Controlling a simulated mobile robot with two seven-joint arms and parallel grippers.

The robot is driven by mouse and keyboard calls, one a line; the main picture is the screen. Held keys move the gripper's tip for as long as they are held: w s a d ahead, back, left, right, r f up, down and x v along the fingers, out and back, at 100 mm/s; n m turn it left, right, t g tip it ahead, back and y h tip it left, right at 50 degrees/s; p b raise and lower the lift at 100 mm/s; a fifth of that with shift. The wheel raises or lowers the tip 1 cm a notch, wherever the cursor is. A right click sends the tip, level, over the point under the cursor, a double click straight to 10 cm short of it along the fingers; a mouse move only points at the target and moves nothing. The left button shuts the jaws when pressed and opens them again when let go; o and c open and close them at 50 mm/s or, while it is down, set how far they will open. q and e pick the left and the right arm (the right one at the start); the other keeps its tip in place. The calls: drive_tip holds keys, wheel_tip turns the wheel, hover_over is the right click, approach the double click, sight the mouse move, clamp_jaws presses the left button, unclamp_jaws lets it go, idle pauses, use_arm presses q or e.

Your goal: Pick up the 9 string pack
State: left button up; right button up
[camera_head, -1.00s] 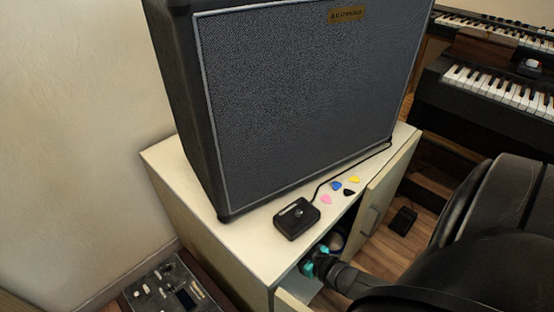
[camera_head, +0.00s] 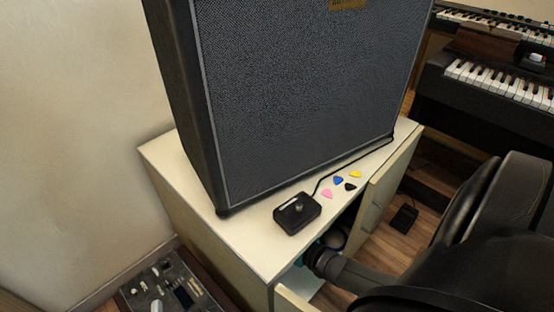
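No string pack can be made out in the head view. A white cabinet (camera_head: 262,243) stands below the large amplifier, with a door open on each side of its front. My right arm comes in from the right, and its wrist reaches into the open cabinet. My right gripper is inside, hidden by the cabinet top; only a bit of teal shows near the opening, so its fingers cannot be judged. Inside, a dark rounded object (camera_head: 335,238) is partly seen behind the wrist. My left gripper is not in view.
The amplifier (camera_head: 300,100) stands on the cabinet top. In front of it lie a small black pedal (camera_head: 297,213) with a cable and several coloured picks (camera_head: 327,194). A mixer-like device (camera_head: 165,290) is at lower left, keyboards (camera_head: 500,85) at upper right, a black floor pedal (camera_head: 404,218) at right.

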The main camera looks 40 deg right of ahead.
clamp_jaws()
drive_tip(key=shift+r, duration=0.1)
idle(0.6)
